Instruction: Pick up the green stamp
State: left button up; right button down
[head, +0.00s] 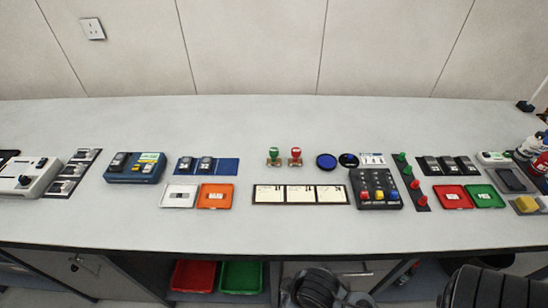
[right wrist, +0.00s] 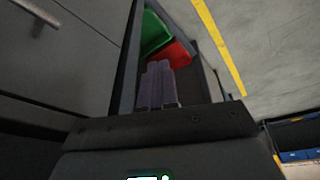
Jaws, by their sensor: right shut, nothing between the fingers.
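The green stamp (head: 274,156) stands upright near the middle of the bench, with a green handle on a small brownish base. A red stamp (head: 295,156) of the same shape stands just right of it. No gripper is near the green stamp. My right gripper (right wrist: 158,70) shows in the right wrist view, shut and empty, low beside the bench cabinet. My left gripper is not in view.
The white bench top (head: 90,220) holds an orange tray (head: 216,203), a card strip (head: 300,194), a blue round pad (head: 326,161) and a black button box (head: 376,203). Red (head: 194,276) and green (head: 241,277) bins sit below. The bench behind the stamps is clear.

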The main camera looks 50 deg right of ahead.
jog(key=c, duration=0.6)
grip_release()
jog(key=shift+r, duration=0.1)
